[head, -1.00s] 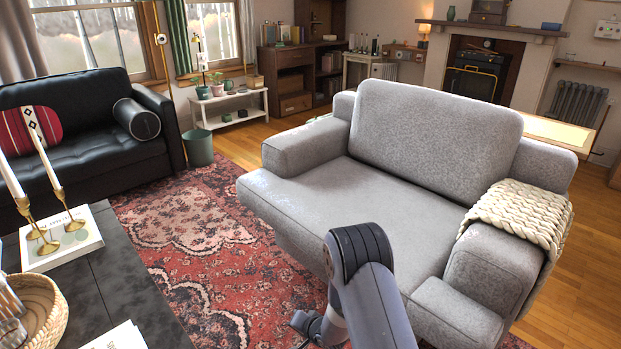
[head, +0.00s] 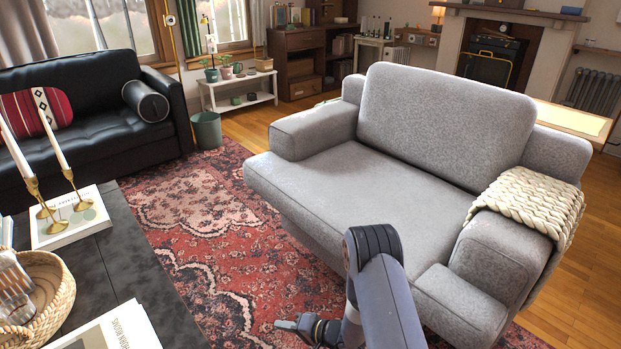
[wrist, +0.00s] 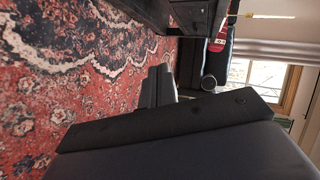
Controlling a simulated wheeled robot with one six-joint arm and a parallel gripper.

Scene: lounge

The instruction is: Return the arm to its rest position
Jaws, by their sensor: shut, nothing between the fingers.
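My arm shows at the bottom middle of the head view, with a bent dark joint and a grey link, in front of the grey armchair. My gripper (head: 288,325) is small and low in that view, over the red patterned rug (head: 205,215), pointing left. In the wrist view its two dark fingers (wrist: 157,86) lie side by side, shut with nothing between them. The dark gripper body fills the bottom of that view.
The black coffee table (head: 140,265) at left carries books, brass candlesticks (head: 46,209) and a wicker basket (head: 50,315). A black sofa (head: 85,140) is at back left. Open rug lies between them.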

